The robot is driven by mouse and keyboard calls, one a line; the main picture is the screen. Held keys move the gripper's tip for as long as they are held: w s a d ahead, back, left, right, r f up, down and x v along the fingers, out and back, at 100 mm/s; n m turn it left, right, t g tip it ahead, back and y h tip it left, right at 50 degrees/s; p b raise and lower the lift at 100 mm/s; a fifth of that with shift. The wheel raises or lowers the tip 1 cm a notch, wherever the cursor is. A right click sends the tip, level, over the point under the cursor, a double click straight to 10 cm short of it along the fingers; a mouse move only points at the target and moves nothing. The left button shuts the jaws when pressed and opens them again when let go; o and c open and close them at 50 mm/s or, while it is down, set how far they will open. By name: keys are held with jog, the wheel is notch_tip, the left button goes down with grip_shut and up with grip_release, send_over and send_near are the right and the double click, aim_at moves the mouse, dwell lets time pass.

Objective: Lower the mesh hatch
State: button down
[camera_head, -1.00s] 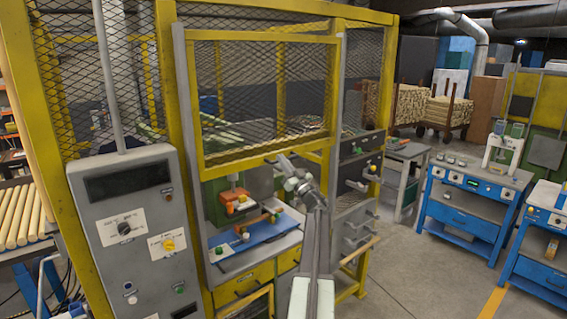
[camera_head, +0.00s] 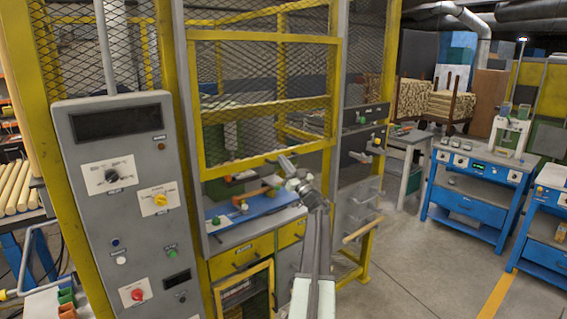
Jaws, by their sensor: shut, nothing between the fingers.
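The mesh hatch (camera_head: 228,168) is a yellow-framed wire mesh panel on the front of the yellow machine cage. It hangs partly down, with a gap below its bottom bar. Through the gap I see a blue bed (camera_head: 250,218) with orange and green parts on it. My gripper (camera_head: 285,161) is shut and empty. Its tip is at the right half of the hatch's bottom bar; I cannot tell if it touches.
A grey control cabinet (camera_head: 130,235) with knobs and buttons stands at the left. Blue workbenches (camera_head: 470,205) are farther right. The grey floor (camera_head: 410,270) between is clear.

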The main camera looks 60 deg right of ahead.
notch_tip(320, 180, down, 33)
jog(key=b, duration=3)
notch_tip(320, 180, up, 4)
jog(key=s+p, duration=0.1)
jog(key=p, duration=0.3)
jog(key=b+v, duration=0.5)
jog(key=v, duration=0.5)
jog(key=shift+a, duration=0.2)
